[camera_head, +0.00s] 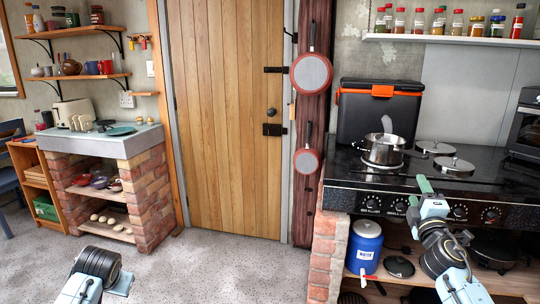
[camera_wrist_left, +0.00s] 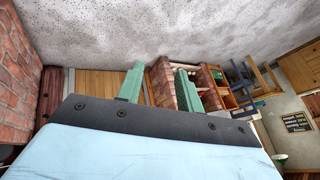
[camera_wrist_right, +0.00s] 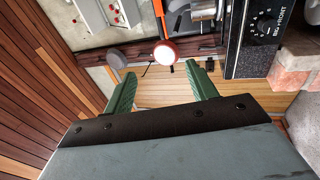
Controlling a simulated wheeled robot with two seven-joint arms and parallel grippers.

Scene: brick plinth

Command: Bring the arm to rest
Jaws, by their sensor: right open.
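My right gripper (camera_head: 424,188) shows in the head view in front of the stove's front edge, with its green fingers pointing up. In the right wrist view its two fingers (camera_wrist_right: 162,88) stand apart with nothing between them. My left arm comes in at the bottom left of the head view, over the floor. Its fingers are not clear there. In the left wrist view the left gripper's green fingers (camera_wrist_left: 160,88) stand apart and empty. Neither gripper holds anything.
The black stove (camera_head: 345,182) bears a steel pot (camera_head: 384,151) and loose lids (camera_head: 454,165). A blue jar (camera_head: 364,246) stands on the shelf below. A brick plinth (camera_head: 150,195) stands left of the wooden door (camera_head: 228,110). The grey floor (camera_head: 215,265) between is clear.

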